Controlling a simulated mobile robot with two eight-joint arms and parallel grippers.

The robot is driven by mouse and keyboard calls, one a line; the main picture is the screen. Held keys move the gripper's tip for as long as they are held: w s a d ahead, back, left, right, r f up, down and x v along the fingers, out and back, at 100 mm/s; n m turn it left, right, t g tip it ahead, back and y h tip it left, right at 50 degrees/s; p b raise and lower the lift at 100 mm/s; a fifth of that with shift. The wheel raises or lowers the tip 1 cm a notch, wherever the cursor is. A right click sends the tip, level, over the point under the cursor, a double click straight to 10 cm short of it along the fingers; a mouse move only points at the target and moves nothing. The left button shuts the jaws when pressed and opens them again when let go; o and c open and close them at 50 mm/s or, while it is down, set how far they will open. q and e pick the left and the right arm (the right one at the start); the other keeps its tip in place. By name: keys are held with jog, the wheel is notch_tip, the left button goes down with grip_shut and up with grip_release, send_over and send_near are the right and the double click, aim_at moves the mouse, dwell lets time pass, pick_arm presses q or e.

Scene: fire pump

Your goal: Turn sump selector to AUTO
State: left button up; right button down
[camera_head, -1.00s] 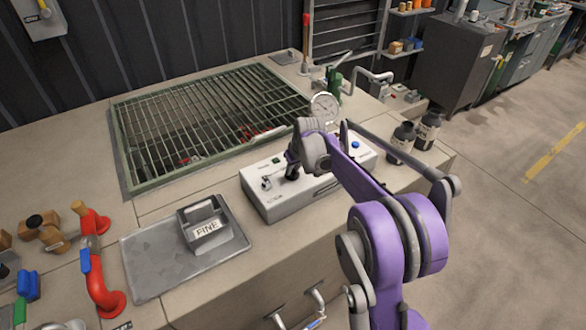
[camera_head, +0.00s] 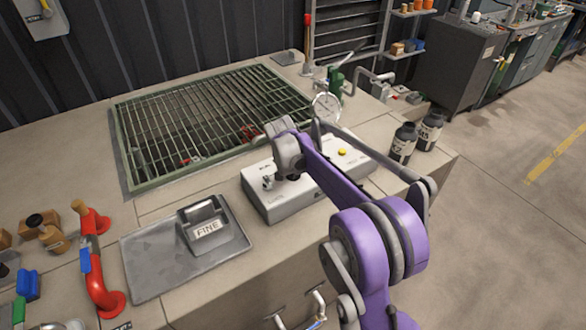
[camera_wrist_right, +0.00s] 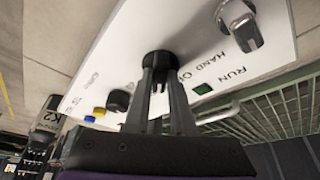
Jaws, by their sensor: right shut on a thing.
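The white control box (camera_head: 268,205) sits on the bench in front of the grate. My right gripper (camera_wrist_right: 161,72) is shut on a black knob (camera_wrist_right: 158,57) on the box's top, with a finger on each side of it. In the head view the right arm comes in from the lower right and its gripper (camera_head: 291,177) covers much of this knob. A grey selector knob with a pale pointer (camera_wrist_right: 240,22) stands apart from the gripper, near printed RUN and HAND lettering. I cannot read a setting at the held knob. My left gripper is out of view.
A green indicator (camera_wrist_right: 202,89), a yellow button (camera_head: 342,152) and another dark knob (camera_wrist_right: 118,100) are on the box. A pressure gauge (camera_head: 325,107) stands behind it, black bottles (camera_head: 402,143) at its right.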

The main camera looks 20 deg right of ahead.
jog(key=shift+m+g, duration=0.3)
jog(key=shift+m, duration=0.5)
jog(key=c, duration=0.8)
grip_release()
jog(key=shift+o, duration=0.2)
jog(key=v, duration=1.1)
jog(key=shift+a, duration=0.2)
jog(key=shift+w+f, duration=0.1)
jog(key=shift+f, duration=0.05)
